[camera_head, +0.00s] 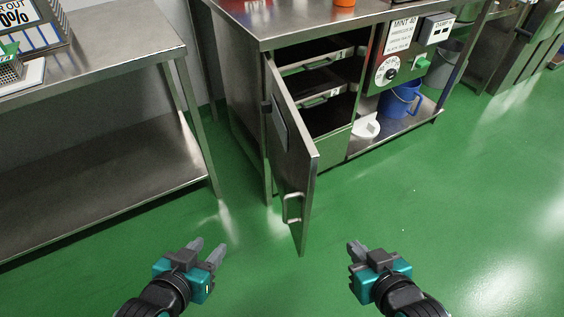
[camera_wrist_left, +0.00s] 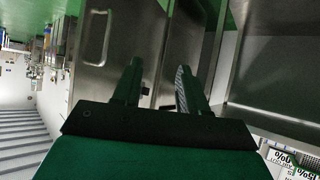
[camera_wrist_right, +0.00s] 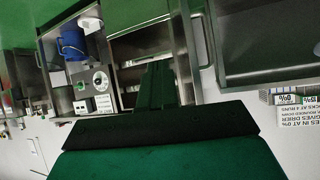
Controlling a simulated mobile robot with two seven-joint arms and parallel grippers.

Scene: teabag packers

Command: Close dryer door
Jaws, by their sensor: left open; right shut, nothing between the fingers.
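The dryer door (camera_head: 287,150) is a grey metal panel hinged at the left of the dryer cabinet (camera_head: 230,85). It stands open, swung out towards me. Its handle (camera_head: 292,208) is a metal bar low on its outer part. The door shows in the left wrist view (camera_wrist_left: 122,40), with the handle (camera_wrist_left: 97,38) at its upper left. My left gripper (camera_head: 208,249) is open and empty, left of the door and apart from it. My right gripper (camera_head: 354,247) is shut and empty, right of the door and apart from it.
Trays (camera_head: 312,82) sit on shelves inside the cabinet. A control panel with a dial (camera_head: 388,70), a blue bucket (camera_head: 400,98) and a white object (camera_head: 366,126) are right of the opening. A steel table (camera_head: 105,165) stands at left. The green floor (camera_head: 440,200) ahead is clear.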

